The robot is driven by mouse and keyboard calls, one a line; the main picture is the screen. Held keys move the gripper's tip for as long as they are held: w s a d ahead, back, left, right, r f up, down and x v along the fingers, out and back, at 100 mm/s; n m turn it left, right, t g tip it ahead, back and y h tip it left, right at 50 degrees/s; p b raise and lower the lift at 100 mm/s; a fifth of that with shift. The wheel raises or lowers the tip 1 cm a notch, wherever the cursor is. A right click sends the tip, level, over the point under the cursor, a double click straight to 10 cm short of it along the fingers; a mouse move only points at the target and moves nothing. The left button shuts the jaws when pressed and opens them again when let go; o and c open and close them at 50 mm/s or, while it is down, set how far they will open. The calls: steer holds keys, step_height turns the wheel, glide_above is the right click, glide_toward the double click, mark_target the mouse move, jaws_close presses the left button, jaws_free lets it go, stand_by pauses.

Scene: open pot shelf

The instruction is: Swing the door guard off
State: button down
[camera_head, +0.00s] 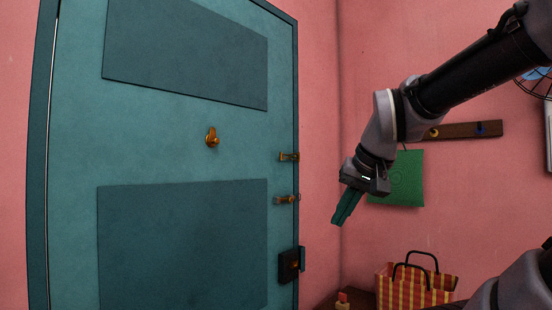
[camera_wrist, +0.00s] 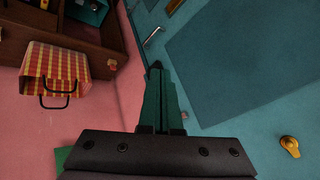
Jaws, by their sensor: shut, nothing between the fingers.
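The teal door (camera_head: 180,150) is shut in its frame. Two brass-coloured fittings sit on its right edge: an upper one (camera_head: 289,157) and a lower one with a bar (camera_head: 286,199). I cannot tell for sure which is the door guard. In the wrist view a silvery bar (camera_wrist: 152,37) lies beyond my fingertips, and a small brass piece (camera_wrist: 184,115) shows beside the fingers. My gripper (camera_head: 338,220) is shut and empty, its teal fingers pointing down and left. It hangs to the right of the fittings, apart from them in the head view.
A brass knob (camera_head: 212,138) is at mid-door and a dark lock box (camera_head: 290,265) low on its edge. A green sheet (camera_head: 400,180) and a wooden hook rail (camera_head: 465,131) hang on the pink wall. A checked bag (camera_head: 415,287) stands below on wooden furniture.

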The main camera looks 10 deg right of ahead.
steer(key=w+a+r+n+t, duration=0.1)
steer(key=w+r+n+t, duration=0.2)
steer(key=w+n, duration=0.4)
steer(key=w+a+r+n+t, duration=0.2)
steer(key=w+r+n+t, duration=0.2)
steer(key=w+n, duration=0.4)
steer(key=w+a+r+n+t, duration=0.1)
steer(key=w+r+n+t, duration=0.2)
steer(key=w, duration=1.1)
step_height(320, 180, up, 3)
steer(key=n, duration=0.4)
steer(key=shift+w+a+n+t+h, duration=0.35)
steer(key=shift+n+t+h, duration=0.05)
steer(key=w, duration=1)
steer(key=shift+a, duration=0.3)
steer(key=shift+s+d, duration=0.1)
steer(key=shift+s, duration=0.05)
